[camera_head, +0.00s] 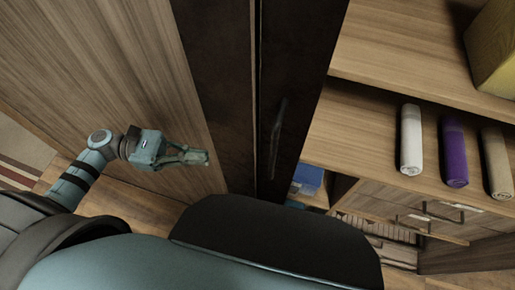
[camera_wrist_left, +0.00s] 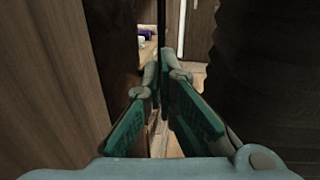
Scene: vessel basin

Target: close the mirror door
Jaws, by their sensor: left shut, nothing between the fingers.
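A tall dark door panel (camera_head: 303,75), which I take to be the mirror door, stands in the middle of the head view, with a long slim handle (camera_head: 277,135). It stands ajar beside open shelves; its exact angle is hard to tell. My left gripper (camera_head: 207,158) is to the left of the panel, in front of wood-grain boarding, apart from the handle. Its fingers are shut and hold nothing. In the left wrist view the fingers (camera_wrist_left: 164,76) point towards a thin dark upright edge (camera_wrist_left: 162,25). My right gripper is not in view.
Open shelves (camera_head: 365,60) on the right hold a white roll (camera_head: 411,140), a purple roll (camera_head: 454,153), a beige roll (camera_head: 496,162) and a yellow box (camera_head: 494,50). Drawers (camera_head: 420,213) and a blue item (camera_head: 307,180) are below. A wood panel (camera_head: 100,70) fills the left.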

